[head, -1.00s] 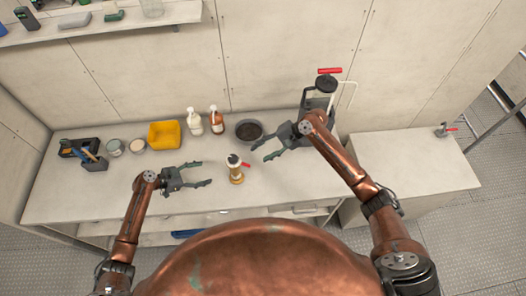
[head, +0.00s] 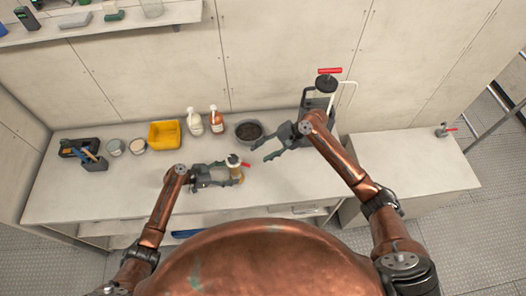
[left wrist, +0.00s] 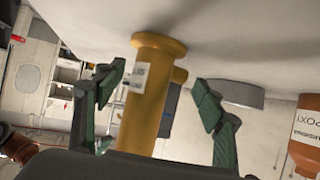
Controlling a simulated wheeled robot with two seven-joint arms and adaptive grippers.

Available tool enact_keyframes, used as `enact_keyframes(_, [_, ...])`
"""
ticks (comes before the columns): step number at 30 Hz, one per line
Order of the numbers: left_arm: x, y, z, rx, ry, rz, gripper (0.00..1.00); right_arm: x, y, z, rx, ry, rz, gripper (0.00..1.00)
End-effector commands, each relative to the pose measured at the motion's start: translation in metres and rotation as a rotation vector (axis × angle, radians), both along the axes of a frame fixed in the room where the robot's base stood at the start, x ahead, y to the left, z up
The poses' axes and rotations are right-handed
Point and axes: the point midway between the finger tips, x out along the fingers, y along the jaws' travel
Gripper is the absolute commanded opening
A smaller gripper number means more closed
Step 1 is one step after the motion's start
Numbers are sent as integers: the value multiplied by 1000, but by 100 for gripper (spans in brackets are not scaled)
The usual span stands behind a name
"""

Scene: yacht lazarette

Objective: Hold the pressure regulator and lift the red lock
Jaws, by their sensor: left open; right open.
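The pressure regulator (head: 237,174) stands upright on the bench, a brass body with a dark and white top. The red lock (head: 246,165) sticks out to the right of its top. My left gripper (head: 238,175) is open, with its fingers on either side of the regulator body. In the left wrist view the brass body (left wrist: 150,90) with a white label stands between the two open green-padded fingers (left wrist: 158,95), with gaps visible. The red lock is not seen there. My right gripper (head: 266,151) is open and empty, to the upper right of the regulator, near the dark bowl.
A dark bowl (head: 248,131), a brown bottle (head: 216,121), a white bottle (head: 194,122) and a yellow bin (head: 164,135) stand behind. Small tubs and a tool holder (head: 95,163) are at left. The bench front (head: 100,205) is clear.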

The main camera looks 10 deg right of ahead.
Motion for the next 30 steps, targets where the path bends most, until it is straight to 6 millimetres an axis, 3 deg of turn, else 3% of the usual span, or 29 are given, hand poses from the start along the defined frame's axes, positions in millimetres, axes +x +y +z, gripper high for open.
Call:
enact_keyframes(6, [4, -14, -8, 0, 0, 0, 64, 0, 0, 0, 0, 0, 0, 44])
enact_keyframes(17, [5, -17, -10, 1, 0, 0, 64, 0, 0, 0, 0, 0, 0, 44])
enact_keyframes(30, [5, -16, -10, 1, 1, -1, 37, 0, 0, 0, 0, 0, 0, 44])
